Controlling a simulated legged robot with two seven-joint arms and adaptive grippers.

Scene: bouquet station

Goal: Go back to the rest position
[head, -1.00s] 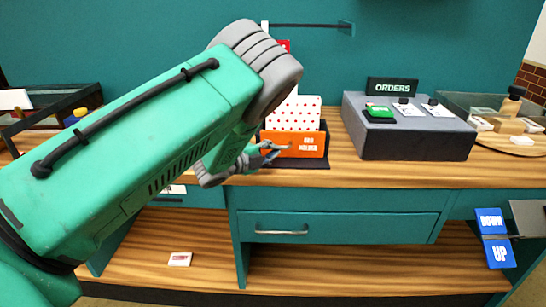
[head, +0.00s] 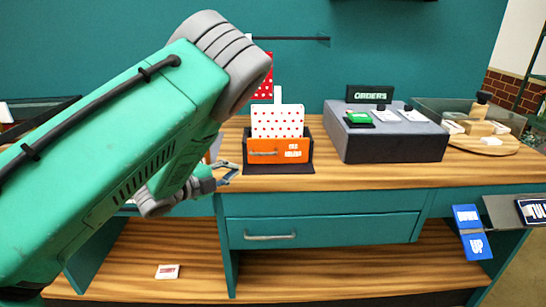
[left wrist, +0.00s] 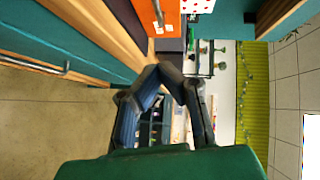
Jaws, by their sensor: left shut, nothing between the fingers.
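My left gripper (head: 228,173) is shut and empty in the head view, in front of the counter edge and a little left of the orange bag holder (head: 279,151). The left arm comes in from the left and covers much of that side. In the left wrist view the gripper's fingers (left wrist: 178,80) show close up with nothing held. The bag holder stands on the counter with a white, red-dotted bag in it. My right gripper is not in view.
The wooden counter (head: 350,178) has a grey block (head: 385,143) with cards and an ORDERS sign (head: 370,94). A round wooden board (head: 482,143) is at the right. A drawer (head: 320,229) is closed below. Blue DOWN and UP signs (head: 472,232) stick out at the lower right.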

